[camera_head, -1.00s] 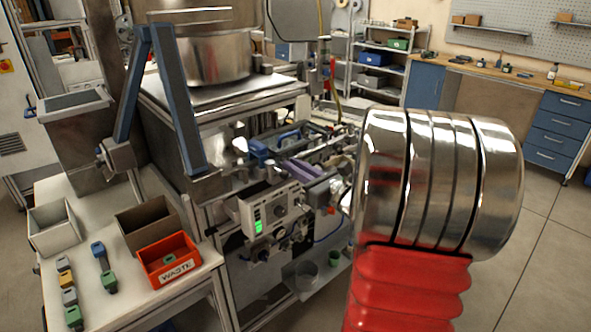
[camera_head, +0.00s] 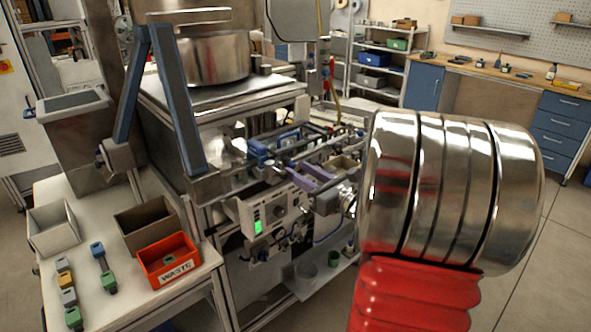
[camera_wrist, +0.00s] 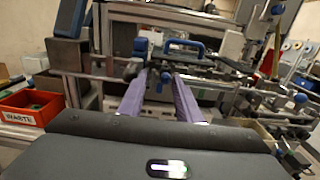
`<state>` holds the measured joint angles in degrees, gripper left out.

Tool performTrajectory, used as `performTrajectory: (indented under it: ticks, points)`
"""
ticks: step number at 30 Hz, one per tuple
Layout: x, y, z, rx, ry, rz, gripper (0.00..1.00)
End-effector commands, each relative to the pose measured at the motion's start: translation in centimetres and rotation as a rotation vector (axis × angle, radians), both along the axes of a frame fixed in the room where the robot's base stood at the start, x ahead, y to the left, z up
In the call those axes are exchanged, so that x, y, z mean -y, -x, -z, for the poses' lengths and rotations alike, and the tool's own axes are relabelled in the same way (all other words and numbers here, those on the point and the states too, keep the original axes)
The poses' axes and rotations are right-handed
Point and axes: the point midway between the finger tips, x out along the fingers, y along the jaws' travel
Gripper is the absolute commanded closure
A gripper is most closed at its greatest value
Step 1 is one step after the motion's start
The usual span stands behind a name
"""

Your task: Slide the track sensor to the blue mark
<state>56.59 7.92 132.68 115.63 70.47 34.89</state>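My gripper (camera_wrist: 161,78) shows two purple fingers, spread apart, pointing at the machine's rail area in the wrist view. A small blue knob (camera_wrist: 166,77) on a metal fitting shows between the fingertips; I see no firm contact. I cannot tell for sure whether this fitting is the track sensor. In the head view my gripper (camera_head: 292,174) reaches in over the track, above the grey control box (camera_head: 272,211) with a green display. The blue mark cannot be made out in either view.
A blue handle (camera_wrist: 184,47) stands just beyond the fingers, with metal rails around it. A blue-knobbed clamp (camera_wrist: 299,100) is at right. An orange WASTE bin (camera_head: 168,262) and other bins stand on the left table. Floor at right is clear.

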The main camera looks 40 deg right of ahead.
Motion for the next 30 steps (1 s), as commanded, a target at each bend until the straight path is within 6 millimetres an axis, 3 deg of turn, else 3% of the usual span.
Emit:
performTrajectory:
  ticks: [18,30]
  points:
    - [0.2,8.4,0.1,0.0,-0.001,0.001,0.69]
    - [0.2,10.9,0.1,0.0,0.0,-0.002,0.69]
